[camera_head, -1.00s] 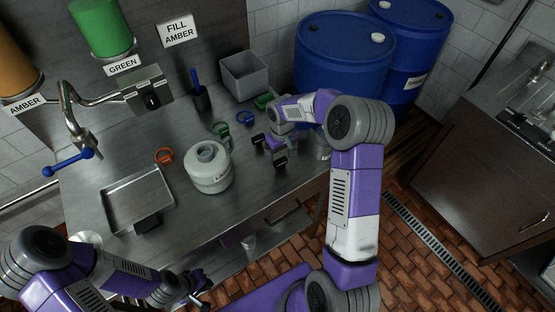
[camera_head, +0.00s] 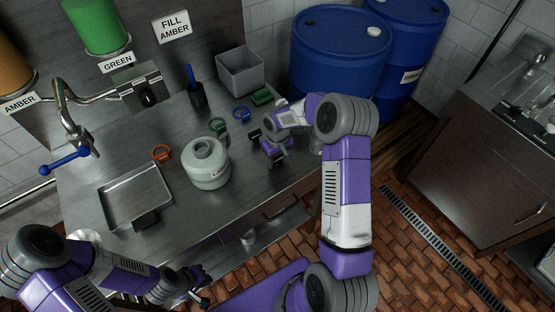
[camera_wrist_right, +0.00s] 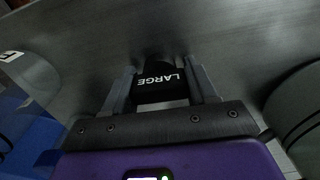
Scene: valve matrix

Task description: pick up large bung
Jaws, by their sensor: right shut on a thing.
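The large bung (camera_wrist_right: 158,92) is black with white "LARGE" lettering. In the right wrist view it sits between the two grey fingers of my right gripper (camera_wrist_right: 160,84), which is shut on it. In the head view my right gripper (camera_head: 265,147) is low over the right part of the steel counter, and the bung cannot be made out there. I cannot tell whether the bung touches the counter. My left gripper (camera_head: 198,285) is in front of the counter at the bottom, away from the bung; its jaw opening is unclear.
A white jug (camera_head: 207,165) stands left of my right gripper. Orange (camera_head: 161,153), green (camera_head: 216,125) and blue (camera_head: 242,114) rings lie on the counter (camera_head: 95,165). A grey bin (camera_head: 240,72), black cup (camera_head: 197,95), metal tray (camera_head: 135,196) and blue drums (camera_head: 335,60) are nearby.

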